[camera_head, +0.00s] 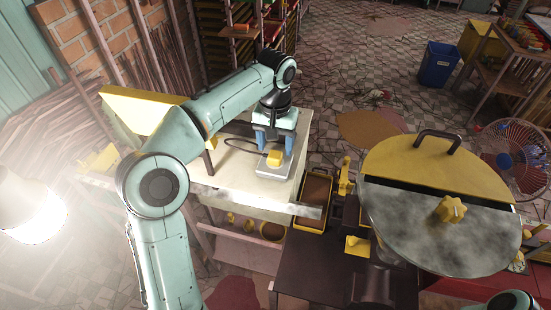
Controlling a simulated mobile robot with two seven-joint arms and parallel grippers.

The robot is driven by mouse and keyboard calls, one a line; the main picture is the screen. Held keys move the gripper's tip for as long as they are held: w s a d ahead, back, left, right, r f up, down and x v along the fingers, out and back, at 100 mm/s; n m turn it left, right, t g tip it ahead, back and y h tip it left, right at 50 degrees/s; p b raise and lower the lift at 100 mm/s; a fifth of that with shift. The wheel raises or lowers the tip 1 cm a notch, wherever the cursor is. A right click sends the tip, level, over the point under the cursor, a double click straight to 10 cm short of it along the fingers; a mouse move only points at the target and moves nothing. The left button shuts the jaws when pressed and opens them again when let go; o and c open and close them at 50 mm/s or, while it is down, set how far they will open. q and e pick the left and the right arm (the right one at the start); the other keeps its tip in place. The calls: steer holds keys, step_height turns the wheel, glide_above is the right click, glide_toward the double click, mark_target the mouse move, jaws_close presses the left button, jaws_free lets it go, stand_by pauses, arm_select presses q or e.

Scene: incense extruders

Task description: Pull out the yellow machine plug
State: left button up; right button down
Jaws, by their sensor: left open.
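The yellow plug (275,158) sits at a light grey socket plate (276,184) on the pale top of a bench. A dark cable (240,146) runs from the plug to the left. My left gripper (274,146) points down over the plug, with one blue finger on each side of it. The fingers are open, and I cannot tell whether either touches the plug. My right gripper is out of view.
A large round machine with a yellow lid (415,160) and a yellow star knob (450,209) stands to the right. A yellow-rimmed tray (314,190) lies beside the bench. A blue bin (437,66) and a fan (511,147) stand farther back.

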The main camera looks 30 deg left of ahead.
mark_target(275, 154)
arm_select(q)
steer(key=shift+s+f+b, duration=0.15)
steer(key=shift+f, duration=0.45)
steer(key=shift+s+f+b, duration=0.15)
steer(key=shift+f, duration=0.75)
steer(key=shift+w+f, duration=0.2)
steer(key=shift+f, duration=0.1)
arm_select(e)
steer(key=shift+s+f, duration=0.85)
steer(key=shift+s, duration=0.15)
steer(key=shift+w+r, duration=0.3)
